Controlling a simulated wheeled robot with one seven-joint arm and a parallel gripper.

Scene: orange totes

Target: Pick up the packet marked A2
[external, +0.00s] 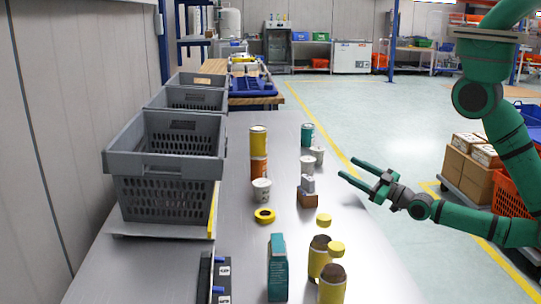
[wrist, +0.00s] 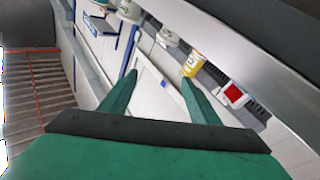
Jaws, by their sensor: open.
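No A2 mark can be read in either view, so I cannot tell which thing is the packet. A teal carton (external: 278,268) stands upright at the front of the table in the external view. A small grey and brown item (external: 307,193) stands further back, with its marking too small to read. My gripper (external: 350,168) is open and empty at the right side of the table, to the right of the small grey and brown item. Its two green fingers also show in the wrist view (wrist: 158,78), spread apart with nothing between them.
Grey crates (external: 166,200) line the table's left side. Near them are stacked yellow and orange cans (external: 258,152), a white cup (external: 261,190) and a yellow ring (external: 265,215). Brown and yellow jars (external: 319,256) stand at the front right.

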